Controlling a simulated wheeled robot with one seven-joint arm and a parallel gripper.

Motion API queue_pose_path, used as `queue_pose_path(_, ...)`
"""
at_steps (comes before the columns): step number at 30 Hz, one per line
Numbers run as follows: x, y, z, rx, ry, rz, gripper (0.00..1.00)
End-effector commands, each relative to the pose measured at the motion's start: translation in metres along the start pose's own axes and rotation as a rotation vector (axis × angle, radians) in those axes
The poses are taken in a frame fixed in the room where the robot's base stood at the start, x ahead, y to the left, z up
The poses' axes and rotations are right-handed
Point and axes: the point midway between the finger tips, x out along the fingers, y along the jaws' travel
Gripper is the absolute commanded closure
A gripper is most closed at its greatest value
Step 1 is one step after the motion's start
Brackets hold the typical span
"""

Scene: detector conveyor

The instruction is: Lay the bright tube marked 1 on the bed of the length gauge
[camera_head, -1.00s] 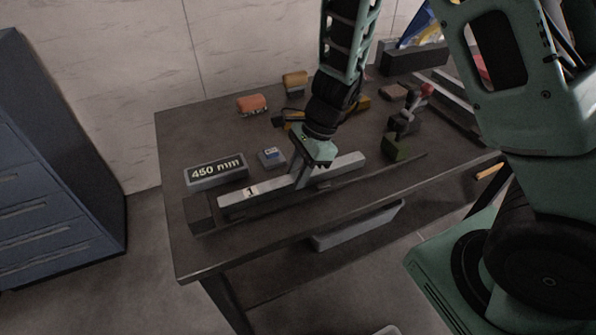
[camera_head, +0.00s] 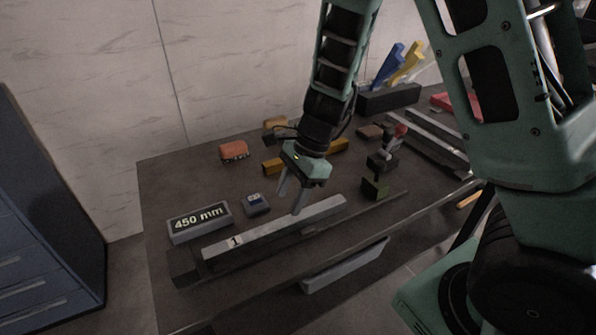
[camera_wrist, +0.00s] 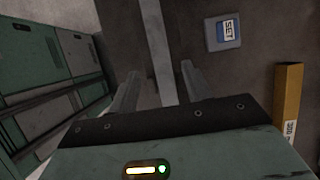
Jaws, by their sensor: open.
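The bright tube (camera_head: 262,233), marked 1 at its left end, lies lengthwise along the dark bed (camera_head: 268,248) of the length gauge. Its left end is close to the dark end block (camera_head: 184,268); I cannot tell whether they touch. The gauge's readout (camera_head: 200,221) shows 450 mm. My gripper (camera_head: 288,201) is open and empty, just above the tube near its middle. In the wrist view the tube (camera_wrist: 158,45) runs between the two spread fingers (camera_wrist: 160,72), clear of both.
A small block with a blue SET button (camera_head: 256,204) sits behind the tube. A dark green block (camera_head: 376,188) stands beyond its right end. Orange (camera_head: 234,151) and yellow (camera_head: 272,166) blocks lie farther back. More bars (camera_head: 436,135) lie at the right. The front left tabletop is clear.

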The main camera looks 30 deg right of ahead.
Motion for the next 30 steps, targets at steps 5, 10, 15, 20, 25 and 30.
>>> queue_pose_path(5, -0.035, -0.001, 0.001, -0.001, -0.001, -0.004, 0.51)
queue_pose_path(10, -0.051, -0.001, 0.001, -0.004, 0.0, -0.002, 0.51)
queue_pose_path(15, -0.052, 0.026, 0.033, -0.25, -0.006, 0.053, 0.51)
queue_pose_path(20, -0.055, 0.096, 0.09, -0.931, 0.011, 0.166, 0.51)
queue_pose_path(25, -0.062, 0.163, 0.119, -1.679, 0.088, 0.275, 0.51)
queue_pose_path(30, -0.067, 0.195, 0.123, -2.12, 0.167, 0.358, 0.51)
